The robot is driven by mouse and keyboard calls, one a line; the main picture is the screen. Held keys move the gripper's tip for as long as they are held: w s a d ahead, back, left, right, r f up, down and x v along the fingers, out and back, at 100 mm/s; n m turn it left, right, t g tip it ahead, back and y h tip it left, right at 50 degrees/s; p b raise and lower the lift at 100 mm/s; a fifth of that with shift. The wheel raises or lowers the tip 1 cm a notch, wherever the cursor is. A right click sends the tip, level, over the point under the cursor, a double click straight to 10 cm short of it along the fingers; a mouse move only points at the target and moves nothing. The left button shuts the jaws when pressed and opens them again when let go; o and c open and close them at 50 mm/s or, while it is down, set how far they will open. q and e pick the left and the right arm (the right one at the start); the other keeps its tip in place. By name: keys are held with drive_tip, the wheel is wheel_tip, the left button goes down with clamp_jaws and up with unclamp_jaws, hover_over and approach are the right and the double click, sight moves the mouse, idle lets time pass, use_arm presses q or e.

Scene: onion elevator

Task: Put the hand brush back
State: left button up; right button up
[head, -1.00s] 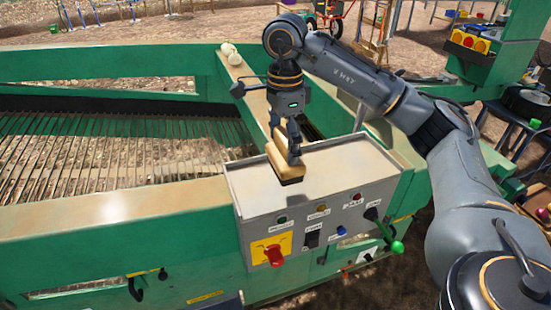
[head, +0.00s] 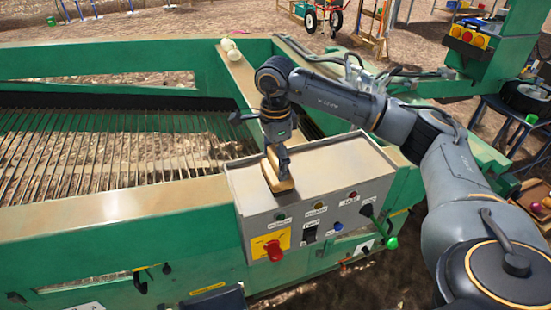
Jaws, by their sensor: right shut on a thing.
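The hand brush (head: 275,177), a tan wooden block with a dark underside, is at the left part of the control box's top. My right gripper (head: 279,168) is shut on it from above. The brush appears to be at or just over the top of the grey control box (head: 335,160); I cannot tell whether it touches. The fingers hide part of the brush. My left gripper is not in view.
The box front carries a red switch on a yellow plate (head: 271,245), several small buttons and a green-knobbed lever (head: 391,242). Green machine beams (head: 110,230) surround a bar conveyor (head: 90,150) at left.

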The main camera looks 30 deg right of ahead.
drive_tip(key=o, duration=1)
drive_tip(key=shift+w+f, duration=0.1)
drive_tip(key=shift+c, duration=0.2)
drive_tip(key=shift+r, duration=0.35)
wheel_tip(320, 180, up, 6)
drive_tip(key=shift+r+b, duration=0.1)
drive_tip(key=shift+b, duration=1.1)
wheel_tip(320, 180, up, 5)
drive_tip(key=shift+f, duration=0.2)
drive_tip(key=shift+r, duration=0.5)
